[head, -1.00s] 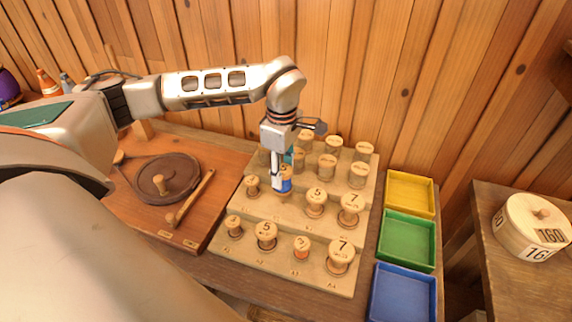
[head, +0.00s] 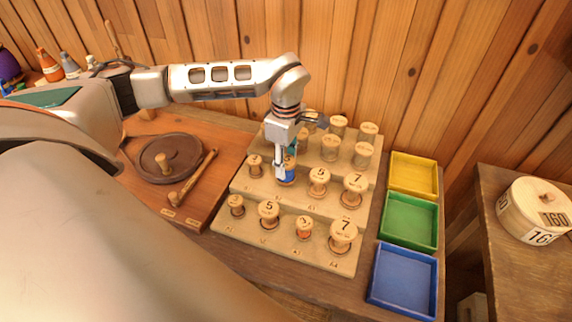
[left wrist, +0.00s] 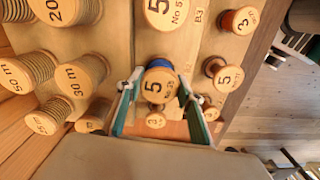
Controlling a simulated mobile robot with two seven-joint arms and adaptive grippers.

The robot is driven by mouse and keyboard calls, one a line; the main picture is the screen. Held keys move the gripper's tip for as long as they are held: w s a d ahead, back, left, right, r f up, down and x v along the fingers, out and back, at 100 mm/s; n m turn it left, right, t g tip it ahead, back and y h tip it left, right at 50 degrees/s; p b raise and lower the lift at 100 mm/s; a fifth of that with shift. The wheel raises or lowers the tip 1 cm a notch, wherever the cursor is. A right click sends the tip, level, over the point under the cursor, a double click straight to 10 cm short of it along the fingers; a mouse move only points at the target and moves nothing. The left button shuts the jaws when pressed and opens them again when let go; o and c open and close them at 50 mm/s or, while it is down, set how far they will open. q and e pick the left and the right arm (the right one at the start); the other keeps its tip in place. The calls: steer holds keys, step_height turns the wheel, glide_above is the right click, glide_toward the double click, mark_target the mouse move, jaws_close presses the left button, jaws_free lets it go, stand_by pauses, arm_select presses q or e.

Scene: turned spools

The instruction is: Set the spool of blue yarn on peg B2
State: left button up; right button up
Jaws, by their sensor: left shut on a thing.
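The spool of blue yarn (head: 289,173) has a wooden top marked 5 and stands upright in the second row of the stepped peg board (head: 227,219), between two other spools. My left gripper (head: 284,163) is shut on it from above. In the left wrist view, the spool of blue yarn (left wrist: 160,83) sits between the two fingers of my left gripper (left wrist: 159,98). I cannot tell whether the spool rests fully on the peg. My right gripper is not in view.
Spools close by are one on the left (head: 255,166) and one marked 5 on the right (head: 319,182). Yellow (head: 414,174), green (head: 409,221) and blue trays (head: 402,278) lie right of the board. A dark round disc (head: 167,160) lies to its left.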

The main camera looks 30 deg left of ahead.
arm_select(q)
steer(key=shift+f, duration=0.15)
steer(key=shift+f, duration=0.15)
stand_by(0.5)
steer(key=shift+p, duration=0.45)
stand_by(0.5)
steer(key=shift+f+b, duration=0.35)
steer(key=shift+f, duration=0.2)
stand_by(0.4)
steer(key=o, duration=0.8)
